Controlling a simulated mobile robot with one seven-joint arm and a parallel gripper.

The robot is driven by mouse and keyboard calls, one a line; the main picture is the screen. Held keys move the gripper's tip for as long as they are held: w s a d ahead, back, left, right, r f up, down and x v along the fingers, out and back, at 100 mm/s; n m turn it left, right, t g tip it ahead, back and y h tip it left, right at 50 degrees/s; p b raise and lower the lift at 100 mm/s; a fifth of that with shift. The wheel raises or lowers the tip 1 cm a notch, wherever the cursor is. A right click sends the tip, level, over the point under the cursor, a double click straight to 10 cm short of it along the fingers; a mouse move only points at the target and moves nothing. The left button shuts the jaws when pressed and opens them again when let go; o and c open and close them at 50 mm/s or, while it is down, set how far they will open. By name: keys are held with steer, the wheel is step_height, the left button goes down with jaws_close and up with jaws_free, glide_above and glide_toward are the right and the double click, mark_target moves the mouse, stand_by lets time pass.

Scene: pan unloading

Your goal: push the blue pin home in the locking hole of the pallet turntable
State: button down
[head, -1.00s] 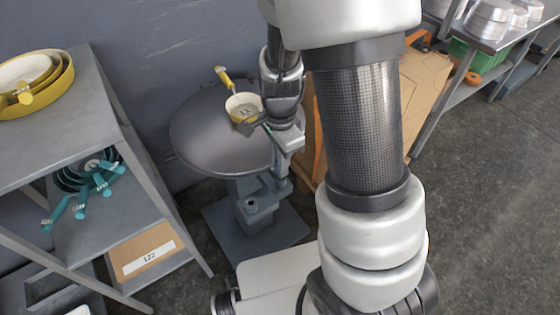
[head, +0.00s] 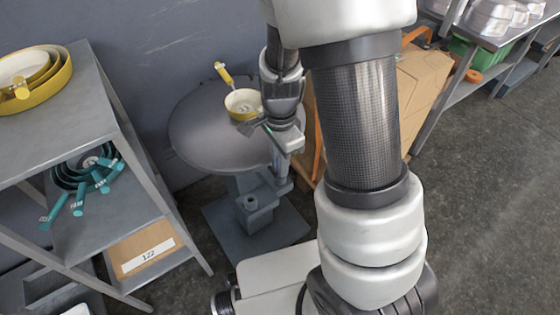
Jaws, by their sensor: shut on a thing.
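The pallet turntable (head: 205,140) is a round grey disc on a pedestal. A yellow-sided pan (head: 241,103) with a cream inside stands on its right part, its yellow handle pointing up and left. My gripper (head: 249,127) is at the right part of the disc, just in front of the pan, low over the surface. Its jaws are shut on a thin thing. Only a small blue-green sliver shows there, which fits the blue pin, but it is too small to be sure. The locking hole cannot be made out; my wrist and gripper hide part of the rim.
A grey shelf (head: 75,75) at left holds nested yellow pans (head: 40,78) on top and teal-handled pans (head: 85,178) below. A box labelled 122 (head: 140,252) sits lower. Cardboard (head: 418,90) stands behind my arm. A bench with metal pans (head: 490,22) is at the back right.

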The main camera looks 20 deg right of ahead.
steer(key=shift+f+b, duration=0.35)
steer(key=shift+f, duration=0.25)
steer(key=c, duration=1.6)
jaws_free()
steer(key=shift+w+r, duration=0.1)
steer(key=shift+w, duration=0.1)
steer(key=r+p, duration=0.2)
steer(key=r, duration=0.3)
steer(key=r+p, duration=0.2)
steer(key=r, duration=0.4)
steer(key=r+p, duration=0.2)
steer(key=r, duration=0.4)
steer(key=shift+s+r+p, duration=0.15)
steer(key=shift+s+p, duration=0.15)
